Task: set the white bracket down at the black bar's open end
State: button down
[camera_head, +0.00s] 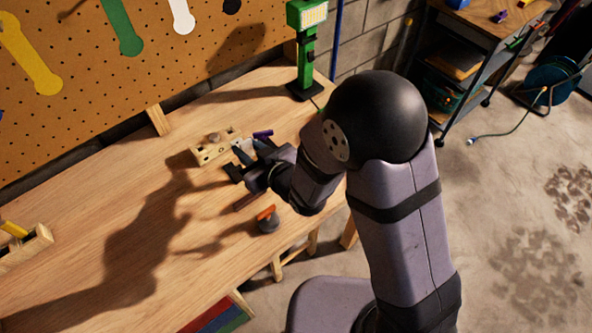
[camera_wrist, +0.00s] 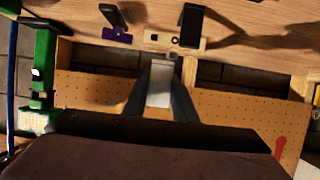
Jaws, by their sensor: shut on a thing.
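My gripper (camera_wrist: 160,68) is shut on the white bracket (camera_wrist: 160,86), which shows as a pale grey-white piece between the fingers in the wrist view. In the head view my gripper (camera_head: 244,154) is over the workbench, close to a pale wooden block with holes (camera_head: 206,154). A black bar (camera_wrist: 190,24) is near the block at the right in the wrist view. Another dark bar (camera_wrist: 113,14), with a purple piece (camera_wrist: 117,34) at its end, is at the left. The bracket appears apart from both bars. Its underside is hidden, and I cannot tell its height.
A green lamp (camera_head: 306,45) stands at the bench's back right. A grey knob with an orange top (camera_head: 267,218) is near the front edge. A wooden holder (camera_head: 24,249) is at far left. The bench (camera_head: 105,215) is clear between. A pegboard (camera_head: 90,75) rises behind.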

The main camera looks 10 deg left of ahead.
jog(key=s+d+r+p, duration=0.1)
jog(key=d+p, duration=0.6)
jog(key=d, duration=0.8)
jog(key=f+b, duration=0.2)
jog(key=f, duration=0.1)
jog(key=f+b, duration=0.1)
jog(key=f, duration=0.1)
jog(key=shift+s+a+b, duration=0.1)
jog(key=shift+a+b, duration=0.15)
jog(key=shift+b, duration=0.1)
jog(key=shift+f, duration=0.6)
jog(key=shift+f+p, duration=0.55)
jog(key=shift+f, duration=1.35)
